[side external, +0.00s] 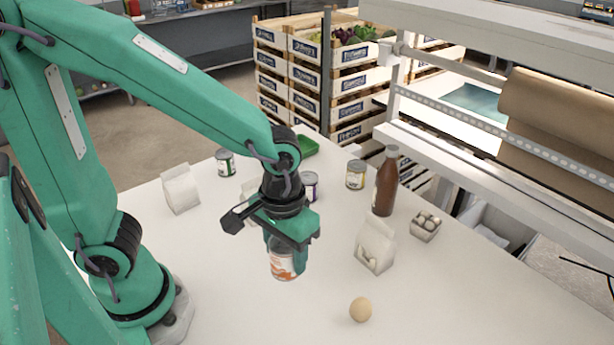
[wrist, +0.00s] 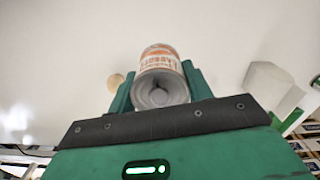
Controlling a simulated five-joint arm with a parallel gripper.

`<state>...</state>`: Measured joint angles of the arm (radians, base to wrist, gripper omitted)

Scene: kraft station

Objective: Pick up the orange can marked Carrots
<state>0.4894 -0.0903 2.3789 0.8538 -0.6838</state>
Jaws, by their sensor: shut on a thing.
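The orange and white can (side external: 283,264) hangs below my gripper (side external: 290,240) in the side view, over the white table. In the wrist view the can (wrist: 160,60) sits between the two green fingers of my gripper (wrist: 158,82). Its lettering looks like "Carrots" upside down, and its grey metal end faces the camera. My gripper is shut on the can. The fingers hide part of its upper body in the side view. The can's bottom looks clear of the table, but the exact gap is hard to tell.
A beige ball-like item (side external: 360,310) and a white bag (side external: 375,249) stand to the right. Behind are a brown bottle (side external: 385,187), a mushroom punnet (side external: 426,226), a purple-labelled can (side external: 310,186), a pale can (side external: 355,175) and a green-labelled can (side external: 225,163). Another bag (side external: 181,190) stands left.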

